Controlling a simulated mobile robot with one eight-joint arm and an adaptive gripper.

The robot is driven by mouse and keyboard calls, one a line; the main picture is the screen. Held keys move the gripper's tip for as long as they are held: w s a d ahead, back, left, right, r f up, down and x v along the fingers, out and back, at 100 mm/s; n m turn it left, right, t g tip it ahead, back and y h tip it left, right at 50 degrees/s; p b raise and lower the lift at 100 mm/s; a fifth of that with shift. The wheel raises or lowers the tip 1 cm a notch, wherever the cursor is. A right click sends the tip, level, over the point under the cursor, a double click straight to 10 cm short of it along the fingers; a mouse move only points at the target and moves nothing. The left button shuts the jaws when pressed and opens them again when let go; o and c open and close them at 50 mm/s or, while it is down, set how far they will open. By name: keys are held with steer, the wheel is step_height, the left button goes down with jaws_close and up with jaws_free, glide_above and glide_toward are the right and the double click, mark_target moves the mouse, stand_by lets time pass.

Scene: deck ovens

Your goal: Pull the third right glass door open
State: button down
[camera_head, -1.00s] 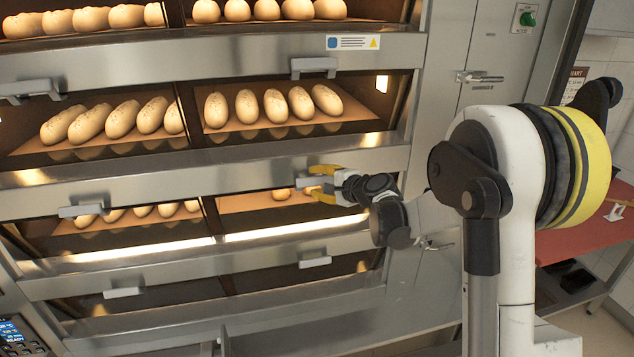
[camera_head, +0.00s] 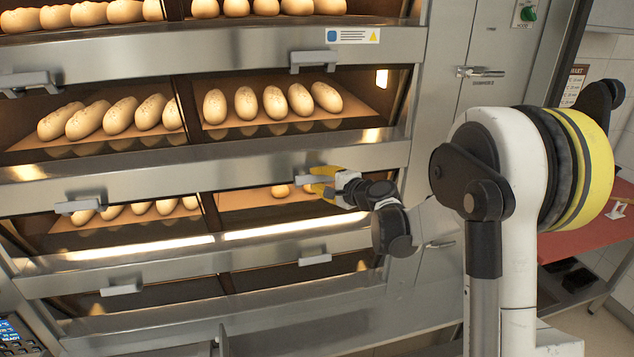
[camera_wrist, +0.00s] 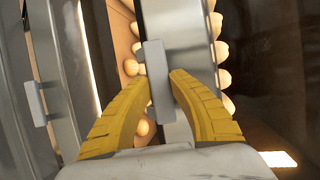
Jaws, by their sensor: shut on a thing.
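The third right glass door (camera_head: 262,202) is in the third row of the oven, right of the middle. It looks shut, and a loaf shows dimly behind its glass. Its pale bar handle (camera_head: 289,181) sits on the steel strip above the glass.
Lit decks with loaves lie above, behind the second right door (camera_head: 270,105) and its handle (camera_head: 313,60). A lower right handle (camera_head: 314,259) juts out below. The left third door's handle (camera_head: 77,206) stands to the left. A steel cabinet (camera_head: 440,120) flanks the oven on the right.

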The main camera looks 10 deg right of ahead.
steer(key=f+t+b, duration=0.1)
steer(key=b, duration=0.1)
steer(key=f+t+b, duration=0.1)
steer(key=b, duration=0.1)
steer(key=shift+s+f+n+y, duration=0.15)
steer(key=shift+s+n+y, duration=0.05)
steer(key=shift+n+y, duration=0.1)
steer(key=shift+w+f+n+t+y+b, duration=0.1)
steer(key=shift+f+n+t+y+b, duration=0.5)
steer(key=shift+b, duration=1.3)
steer(key=shift+w+f+n+t+y+b, duration=0.1)
steer(key=shift+f+n+t+y+b, duration=0.4)
steer(key=shift+t+b, duration=1.05)
steer(key=shift+f+n+t+y+b, duration=0.4)
steer(key=shift+n+y+b, duration=0.35)
steer(key=shift+b, duration=1.55)
steer(key=shift+r, duration=0.1)
